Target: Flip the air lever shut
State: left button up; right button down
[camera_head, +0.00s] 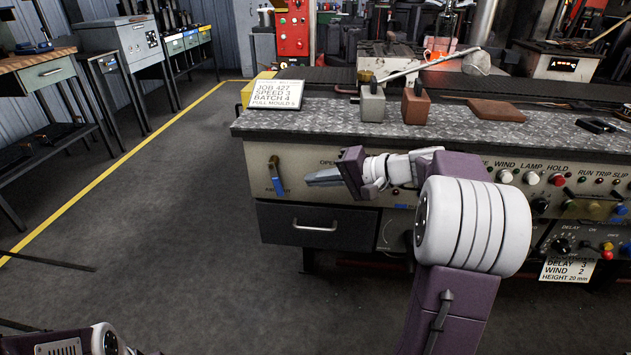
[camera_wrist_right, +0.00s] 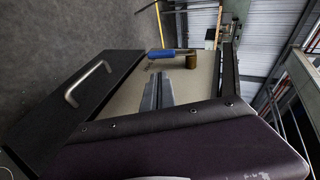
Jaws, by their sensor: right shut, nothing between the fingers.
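The air lever (camera_head: 278,183) is on the left end of the machine's cream front panel (camera_head: 330,215). Its blue handle hangs down from a brass pivot. In the right wrist view the blue handle (camera_wrist_right: 163,53) lies beyond the fingertips and points toward the drawer side, away from the brass body (camera_wrist_right: 192,62). My right gripper (camera_head: 309,180) is shut and empty, just right of the lever, with a small gap between them. Its grey fingers also show in the right wrist view (camera_wrist_right: 156,88). Only part of my left arm shows at bottom left; its gripper is out of view.
A dark drawer (camera_head: 316,225) with a metal handle is below the panel. Knobs and lamps (camera_head: 533,178) line the panel's right. A job sign (camera_head: 275,99) and mould blocks (camera_head: 415,106) stand on the metal top (camera_head: 335,117). The floor left of the machine is clear.

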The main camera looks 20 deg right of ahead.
jog(key=p+v, duration=0.2)
jog(key=v, duration=0.6)
jog(key=shift+r+p, duration=0.4)
jog(key=shift+r, duration=0.05)
jog(key=shift+s, duration=0.1)
